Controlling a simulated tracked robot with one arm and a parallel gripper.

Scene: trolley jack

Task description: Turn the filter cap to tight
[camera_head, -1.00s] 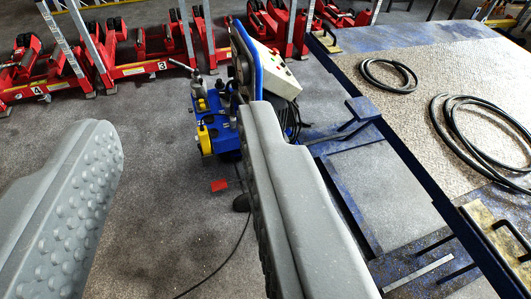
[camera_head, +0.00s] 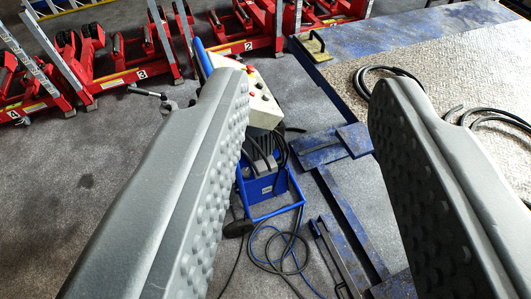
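My gripper (camera_head: 308,95) is open and empty, its two grey, studded fingers wide apart. Between them, lower and farther off, is a blue wheeled machine (camera_head: 266,188) with a cream control box (camera_head: 262,98) carrying red buttons. The left finger covers the machine's left side. I cannot make out the filter cap now; the yellow parts seen on the machine earlier are hidden behind that finger. Neither finger is seen gripping anything.
Red numbered jacks (camera_head: 140,72) stand in a row at the back. A blue-edged platform (camera_head: 440,50) with black hoses (camera_head: 385,72) lies right. Blue and black cables (camera_head: 285,255) lie on the floor below the machine. Grey floor (camera_head: 90,180) at left is open.

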